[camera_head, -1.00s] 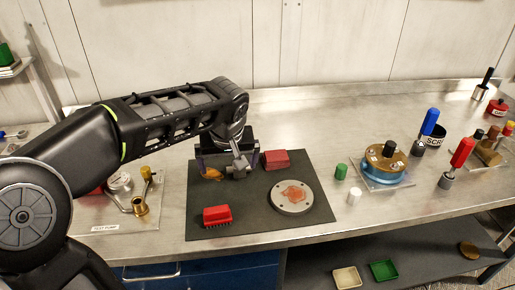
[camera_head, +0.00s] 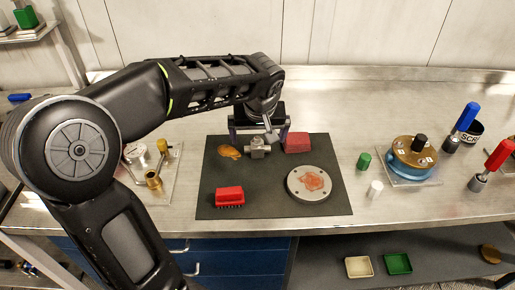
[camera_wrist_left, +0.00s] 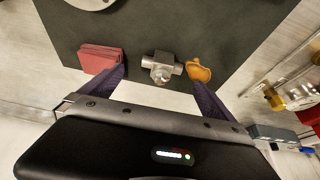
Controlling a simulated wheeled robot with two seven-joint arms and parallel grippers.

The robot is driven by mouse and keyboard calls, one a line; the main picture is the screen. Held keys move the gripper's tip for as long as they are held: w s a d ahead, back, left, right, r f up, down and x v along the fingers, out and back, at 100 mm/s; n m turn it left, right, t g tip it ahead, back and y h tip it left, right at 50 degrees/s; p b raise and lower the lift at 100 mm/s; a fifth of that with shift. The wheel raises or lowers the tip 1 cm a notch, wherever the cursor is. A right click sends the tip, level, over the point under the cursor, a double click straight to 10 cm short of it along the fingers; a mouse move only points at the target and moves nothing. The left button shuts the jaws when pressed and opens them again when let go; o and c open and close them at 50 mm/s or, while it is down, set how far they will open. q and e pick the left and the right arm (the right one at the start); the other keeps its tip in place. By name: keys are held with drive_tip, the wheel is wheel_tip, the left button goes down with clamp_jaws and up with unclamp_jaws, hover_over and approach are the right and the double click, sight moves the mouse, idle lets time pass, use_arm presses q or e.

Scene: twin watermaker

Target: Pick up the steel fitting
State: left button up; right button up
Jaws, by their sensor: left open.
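The steel fitting (camera_head: 257,148), a small grey metal piece with a short stem, lies on the dark mat (camera_head: 260,203) near its back edge. It also shows in the left wrist view (camera_wrist_left: 162,66), just beyond the space between my fingers. My left gripper (camera_head: 256,134) is open and empty, behind and close to the fitting in the head view. In the left wrist view its two purple-grey fingers (camera_wrist_left: 158,80) point toward the mat, spread wider than the fitting. Whether a finger touches anything cannot be told. My right gripper is out of view.
An orange-brown lump (camera_head: 229,152) lies left of the fitting and a red block (camera_head: 297,142) right of it, both close. A red brush (camera_head: 230,196) and a round grey flange (camera_head: 312,184) are nearer on the mat. Brass pump parts (camera_head: 153,180) stand left of the mat.

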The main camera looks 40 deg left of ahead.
sight(258, 140)
use_arm(q)
drive_tip(key=shift+p+x, duration=0.5)
drive_tip(key=shift+x, duration=2.1)
drive_tip(key=shift+s, duration=0.15)
drive_tip(key=shift+c, duration=0.2)
drive_tip(key=c, duration=1.6)
drive_tip(key=shift+o, duration=0.2)
drive_tip(key=shift+r, duration=0.15)
wheel_tip(258, 140, up, 10)
drive_tip(key=shift+f, duration=0.1)
